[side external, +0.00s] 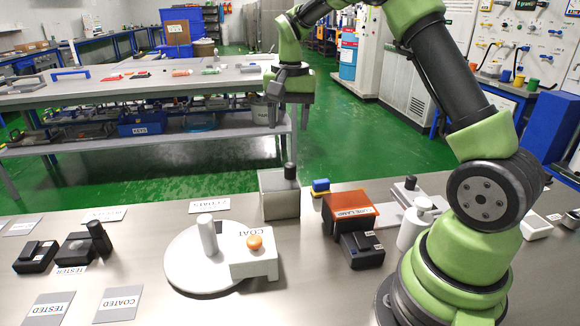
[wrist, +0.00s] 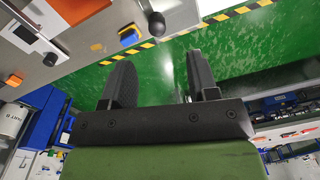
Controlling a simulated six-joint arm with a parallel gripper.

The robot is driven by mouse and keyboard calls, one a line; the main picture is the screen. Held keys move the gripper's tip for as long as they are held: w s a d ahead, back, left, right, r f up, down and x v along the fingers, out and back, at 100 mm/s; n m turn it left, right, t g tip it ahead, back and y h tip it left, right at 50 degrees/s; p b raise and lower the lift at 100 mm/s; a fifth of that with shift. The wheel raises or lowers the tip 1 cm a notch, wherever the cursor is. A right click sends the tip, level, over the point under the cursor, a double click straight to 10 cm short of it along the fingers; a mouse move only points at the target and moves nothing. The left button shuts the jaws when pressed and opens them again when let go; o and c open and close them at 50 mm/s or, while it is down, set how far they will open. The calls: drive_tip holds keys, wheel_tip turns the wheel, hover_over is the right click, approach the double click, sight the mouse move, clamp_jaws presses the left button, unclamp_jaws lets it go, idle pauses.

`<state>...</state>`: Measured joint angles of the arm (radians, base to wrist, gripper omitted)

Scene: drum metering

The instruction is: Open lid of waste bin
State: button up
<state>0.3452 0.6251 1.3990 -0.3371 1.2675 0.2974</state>
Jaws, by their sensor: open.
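A grey box (side external: 280,203) with an upright black knob (side external: 290,172) on its top stands near the far edge of the steel table; it looks like the waste bin with its lid shut, but I can read no label on it. The box (wrist: 184,12) and its knob (wrist: 157,24) also show at the top of the wrist view. My gripper (side external: 286,112) is high above the table's far edge, above the box and apart from it. In the wrist view my gripper (wrist: 160,72) has its two black fingers apart, with nothing between them.
A blue-topped block (side external: 321,187) and the orange cure lamp (side external: 350,203) stand right of the box. The round white turntable (side external: 190,270) and the COAT station (side external: 254,264) are in front. Black tester units (side external: 75,249) lie at left. The space above the box is clear.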

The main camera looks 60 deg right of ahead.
sight(290, 165)
drive_tip(key=shift+w+d+f+m, duration=0.15)
drive_tip(key=shift+d+f, duration=0.2)
drive_tip(key=shift+f, duration=0.25)
drive_tip(key=shift+w+d+f+m, duration=0.15)
drive_tip(key=shift+d+f, duration=0.2)
drive_tip(key=shift+f, duration=0.55)
wheel_tip(290, 165, down, 9)
drive_tip(key=shift+f, duration=0.1)
